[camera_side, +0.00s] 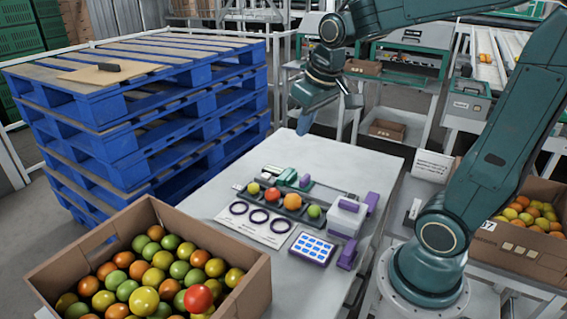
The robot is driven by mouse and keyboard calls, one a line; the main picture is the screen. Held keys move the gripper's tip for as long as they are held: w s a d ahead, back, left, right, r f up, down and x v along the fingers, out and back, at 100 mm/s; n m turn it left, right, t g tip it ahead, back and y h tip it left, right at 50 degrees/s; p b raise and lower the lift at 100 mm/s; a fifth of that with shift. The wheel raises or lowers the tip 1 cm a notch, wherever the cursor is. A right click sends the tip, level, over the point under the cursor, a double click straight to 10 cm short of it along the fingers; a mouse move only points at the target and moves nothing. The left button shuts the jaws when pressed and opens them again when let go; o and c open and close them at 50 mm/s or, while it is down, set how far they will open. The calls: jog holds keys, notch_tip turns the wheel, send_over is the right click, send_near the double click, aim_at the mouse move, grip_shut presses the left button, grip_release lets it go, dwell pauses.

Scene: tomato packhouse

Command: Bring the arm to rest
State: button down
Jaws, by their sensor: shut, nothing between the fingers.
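My gripper (304,122) is at the end of my green arm, in the air above the far left part of the grey work table (340,148). It points downward, is shut and holds nothing. It is well above the dark holder (277,203) on the table and apart from everything there. The holder carries a row of several tomatoes, from yellow-green (253,188) at its left to green (314,211) at its right.
A cardboard box of mixed tomatoes (256,286) stands at the front left; another (487,252) is at the right. Blue pallets (120,143) are stacked at the left. A tablet (312,247), a sheet with dark rings (237,228) and a white-purple device (347,217) lie on the table.

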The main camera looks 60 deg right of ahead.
jog(key=s+a+n+t, duration=0.1)
jog(key=s+a+n, duration=0.1)
jog(key=s+a, duration=0.5)
jog(key=shift+s+a+r+t+y, duration=0.15)
jog(key=shift+s+r+t+y, duration=0.25)
jog(key=shift+s, duration=2.35)
